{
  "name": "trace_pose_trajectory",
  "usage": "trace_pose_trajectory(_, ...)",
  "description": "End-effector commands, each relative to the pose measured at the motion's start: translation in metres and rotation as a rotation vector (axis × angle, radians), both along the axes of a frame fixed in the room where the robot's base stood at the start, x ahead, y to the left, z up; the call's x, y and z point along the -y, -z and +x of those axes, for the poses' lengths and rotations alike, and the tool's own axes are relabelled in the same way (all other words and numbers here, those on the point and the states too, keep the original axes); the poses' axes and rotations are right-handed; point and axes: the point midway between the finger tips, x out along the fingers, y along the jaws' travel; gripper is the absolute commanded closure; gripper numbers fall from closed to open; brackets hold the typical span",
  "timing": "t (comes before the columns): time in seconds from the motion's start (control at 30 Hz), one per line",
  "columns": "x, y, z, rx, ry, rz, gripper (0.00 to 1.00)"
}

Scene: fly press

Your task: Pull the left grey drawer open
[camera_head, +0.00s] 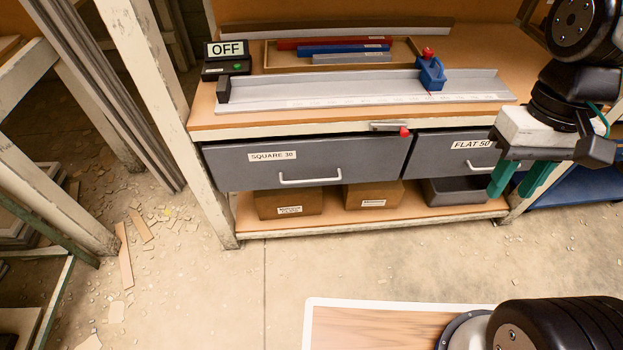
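The left grey drawer (348,156) is under the bench top and carries the label "SQUARE 30" and a pale bar handle (310,180). Its front looks flush and closed. My gripper (514,182) is at the right, in front of the right grey drawer (430,149), labelled "FLAT 50". Its two green fingers are apart with nothing seen between them. It is well to the right of the left drawer's handle and does not touch it.
A small latch with a red knob (403,131) sits on the bench edge above the gap between the drawers. Cardboard boxes (290,203) and a grey bin (452,191) stand on the lower shelf. The bench leg (165,110) is at the left.

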Motion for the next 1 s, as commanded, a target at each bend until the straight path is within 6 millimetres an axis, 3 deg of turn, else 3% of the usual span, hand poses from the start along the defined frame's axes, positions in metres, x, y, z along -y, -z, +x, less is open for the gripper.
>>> trace_pose_trajectory(0.27, -0.002, 0.067, 0.070, -0.085, -0.135, -0.044, 0.66)
trace_pose_trajectory(0.47, -0.008, 0.134, 0.126, -0.061, -0.309, -0.054, 0.66)
trace_pose_trajectory(0.7, -0.024, 0.232, 0.188, 0.020, -0.582, -0.037, 0.66)
trace_pose_trajectory(1.0, -0.066, 0.372, 0.243, 0.208, -0.996, 0.036, 0.66)
